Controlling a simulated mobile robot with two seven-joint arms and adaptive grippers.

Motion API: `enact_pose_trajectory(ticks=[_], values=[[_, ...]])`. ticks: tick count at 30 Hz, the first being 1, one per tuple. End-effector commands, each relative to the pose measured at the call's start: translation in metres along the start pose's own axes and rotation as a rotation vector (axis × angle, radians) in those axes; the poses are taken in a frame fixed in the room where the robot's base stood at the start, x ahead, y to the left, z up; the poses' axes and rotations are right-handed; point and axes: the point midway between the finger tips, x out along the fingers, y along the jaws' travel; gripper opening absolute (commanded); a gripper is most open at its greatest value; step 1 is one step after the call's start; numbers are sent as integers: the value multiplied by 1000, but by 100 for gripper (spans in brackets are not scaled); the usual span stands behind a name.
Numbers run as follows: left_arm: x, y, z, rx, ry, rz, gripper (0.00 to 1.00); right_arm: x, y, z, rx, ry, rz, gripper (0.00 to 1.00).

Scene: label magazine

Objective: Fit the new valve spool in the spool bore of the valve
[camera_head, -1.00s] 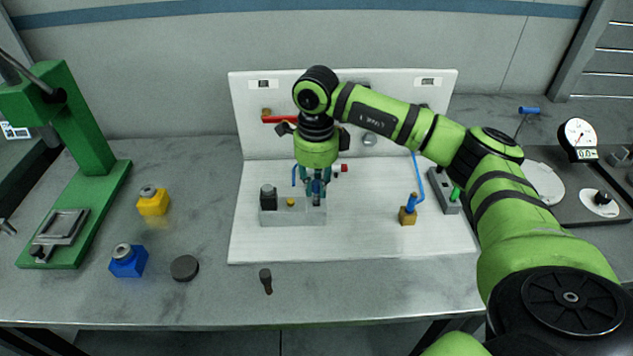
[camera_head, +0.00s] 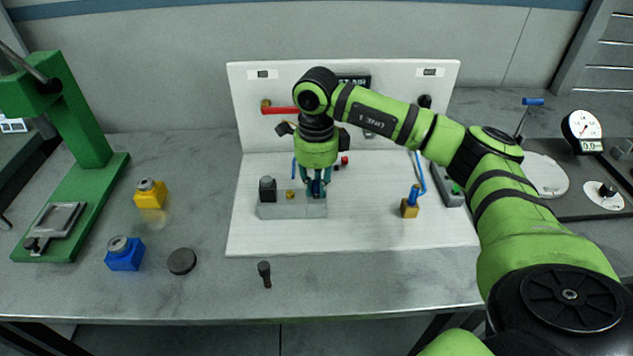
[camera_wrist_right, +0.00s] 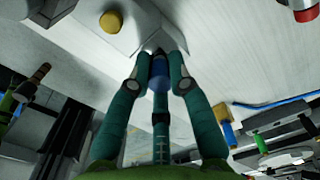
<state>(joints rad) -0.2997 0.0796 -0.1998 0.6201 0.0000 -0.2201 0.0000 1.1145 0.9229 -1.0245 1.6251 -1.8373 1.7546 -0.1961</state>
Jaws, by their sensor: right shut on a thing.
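The valve (camera_head: 290,208) is a light grey block on the white board, with a black knob and a small brass button on top. My right gripper (camera_head: 318,190) points down over the right end of the valve. Its teal fingers are shut on a blue cylinder, seemingly the new valve spool, which shows between them in the right wrist view (camera_wrist_right: 158,78). The spool's lower end and the bore are hidden by the fingers, so I cannot tell whether it is inside the bore. The valve's brass button also shows in the wrist view (camera_wrist_right: 111,21). My left gripper is not in view.
A red-handled part (camera_head: 280,110) is on the upright panel behind. A brass block with a blue tube (camera_head: 410,208) stands right of the valve. A small dark peg (camera_head: 265,274), black disc (camera_head: 182,261), blue block (camera_head: 125,257) and yellow block (camera_head: 150,197) are in front and left.

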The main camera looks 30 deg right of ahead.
Motion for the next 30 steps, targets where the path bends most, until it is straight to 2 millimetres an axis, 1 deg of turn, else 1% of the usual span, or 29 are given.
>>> enact_pose_trajectory(ticks=[6,7,8,9,18,21,23,26,30], values=[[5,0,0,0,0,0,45,6,0,0,0,0,0,0],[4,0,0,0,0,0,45,6,0,0,0,0,0,28],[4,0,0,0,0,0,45,5,0,0,0,0,0,40],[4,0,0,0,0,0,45,5,0,0,0,0,0,48],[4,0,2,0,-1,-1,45,5,0,0,0,0,0,48],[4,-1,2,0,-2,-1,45,0,0,0,0,-1,-1,48],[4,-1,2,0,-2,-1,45,-7,-1,1,0,-2,-2,48],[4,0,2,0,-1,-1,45,-25,-1,1,0,-4,-3,48],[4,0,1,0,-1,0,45,-56,-1,1,0,-4,-3,48]])
